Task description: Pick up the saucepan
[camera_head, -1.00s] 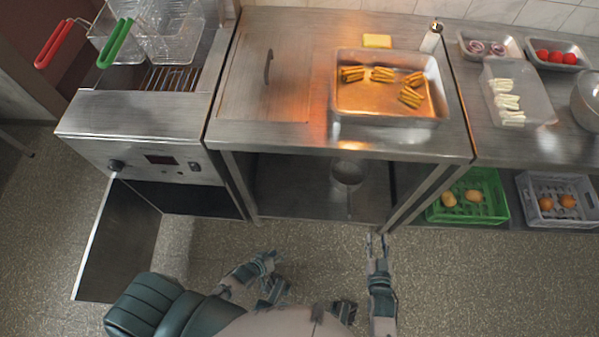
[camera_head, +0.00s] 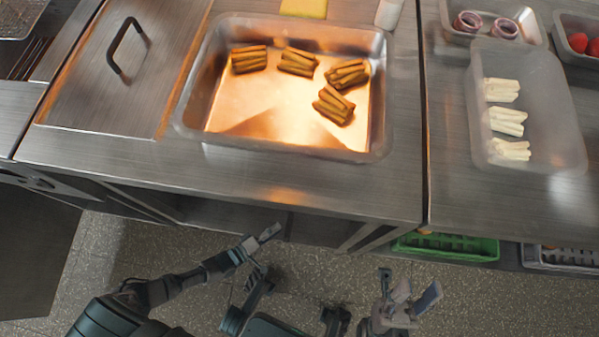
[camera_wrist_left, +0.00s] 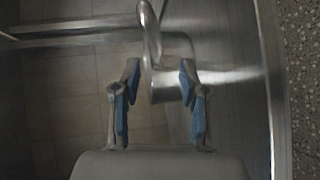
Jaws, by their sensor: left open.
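The saucepan is hidden under the counter in the head view. In the left wrist view, a shiny metal piece that looks like the saucepan (camera_wrist_left: 174,50) shows, with a curved bar rising beside it. My left gripper (camera_wrist_left: 160,76) is open, with its blue-padded fingers on either side of the lower part of this metal. I cannot tell whether they touch it. In the head view my left gripper (camera_head: 258,240) is at the counter's front, near the lower opening. My right gripper (camera_head: 410,296) is open and empty above the floor, right of centre.
The steel counter (camera_head: 300,190) overhangs the lower shelf. On top are a tray (camera_head: 378,130) of fried pieces, a clear container (camera_head: 560,150) of pale sticks and a lid (camera_head: 90,80). A green crate (camera_head: 445,246) sits below on the right. The floor in front is clear.

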